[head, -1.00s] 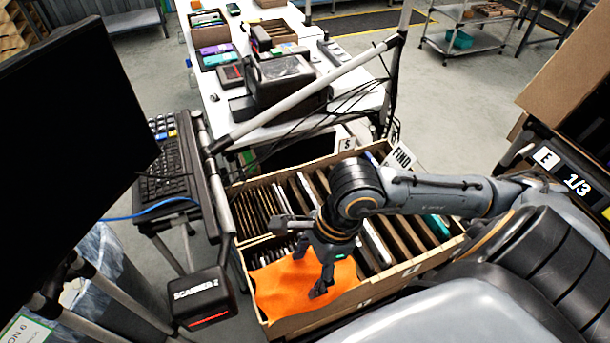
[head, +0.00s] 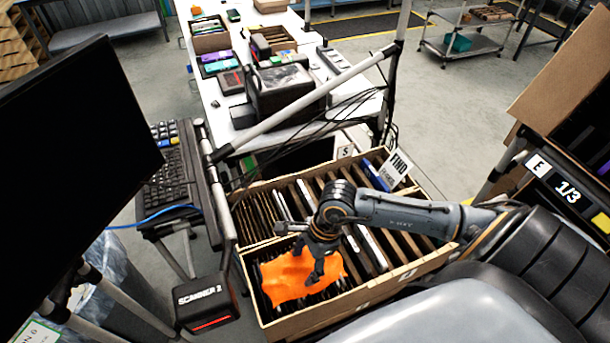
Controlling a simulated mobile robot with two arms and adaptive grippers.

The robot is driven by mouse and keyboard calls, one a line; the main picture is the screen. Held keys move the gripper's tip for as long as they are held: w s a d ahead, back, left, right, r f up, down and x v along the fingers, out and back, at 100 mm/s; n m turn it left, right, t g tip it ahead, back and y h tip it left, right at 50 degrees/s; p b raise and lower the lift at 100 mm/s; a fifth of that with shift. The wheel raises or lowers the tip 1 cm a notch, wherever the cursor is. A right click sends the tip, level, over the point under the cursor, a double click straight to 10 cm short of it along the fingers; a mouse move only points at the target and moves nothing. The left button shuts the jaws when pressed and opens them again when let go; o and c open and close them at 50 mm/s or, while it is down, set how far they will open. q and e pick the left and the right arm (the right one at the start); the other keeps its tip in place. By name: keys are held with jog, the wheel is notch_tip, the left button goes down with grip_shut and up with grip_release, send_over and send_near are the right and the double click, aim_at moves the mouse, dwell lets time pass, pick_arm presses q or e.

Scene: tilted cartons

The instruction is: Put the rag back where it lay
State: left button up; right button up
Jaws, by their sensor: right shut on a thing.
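An orange rag (head: 290,281) lies spread over the dark slotted items in the front left section of a large carton (head: 312,322). My right gripper (head: 306,272) reaches down onto the rag from above and is shut on it. The gripper's wrist hides part of the rag's upper edge. Whether the rag rests fully on the items or is partly lifted, I cannot tell. My left gripper is not in view.
A scanner box (head: 206,303) hangs left of the carton. A monitor (head: 75,150) and keyboard stand at left. A white table (head: 235,130) is behind.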

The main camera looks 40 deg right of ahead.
jog(key=shift+f, duration=0.1)
jog(key=o, duration=1)
jog(key=shift+r, duration=0.2)
jog(key=shift+d+r, duration=0.15)
jog(key=shift+r, duration=0.1)
jog(key=b+v, duration=0.3)
jog(key=v, duration=0.8)
jog(key=shift+r+b, duration=0.2)
jog(key=shift+b, duration=0.1)
